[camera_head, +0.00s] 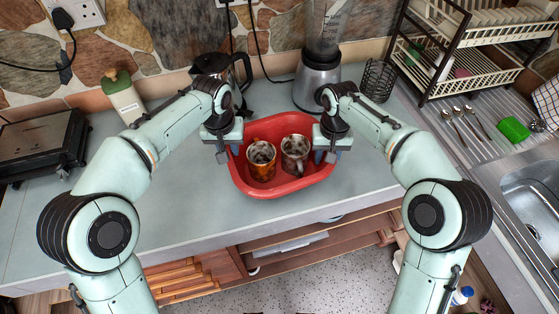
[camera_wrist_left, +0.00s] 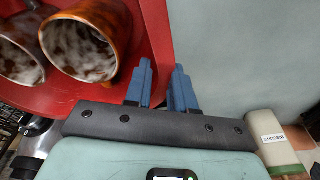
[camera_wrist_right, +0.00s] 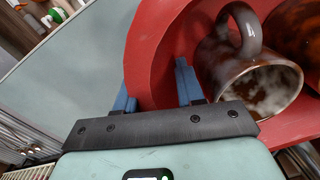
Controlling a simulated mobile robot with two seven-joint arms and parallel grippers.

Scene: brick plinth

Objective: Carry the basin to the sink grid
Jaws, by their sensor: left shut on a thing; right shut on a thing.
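The red basin (camera_head: 279,189) stands on or just over the grey counter, in the middle of the head view. It holds an orange-brown mug (camera_head: 261,161) and a dark brown mug (camera_head: 295,155). My left gripper (camera_head: 232,152) is shut on the basin's left rim; in the left wrist view the rim (camera_wrist_left: 157,45) passes between the blue fingers. My right gripper (camera_head: 325,150) is shut on the right rim; the rim (camera_wrist_right: 140,60) passes between its fingers in the right wrist view. The sink grid seems to be the ribbed metal surface (camera_head: 462,135) left of the sink (camera_head: 535,200).
A blender (camera_head: 318,80) and a dark kettle (camera_head: 222,70) stand behind the basin. A wire holder (camera_head: 378,81) and a dish rack (camera_head: 470,50) stand at the back right. Spoons (camera_head: 463,118) and a green sponge (camera_head: 513,129) lie on the ribbed surface.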

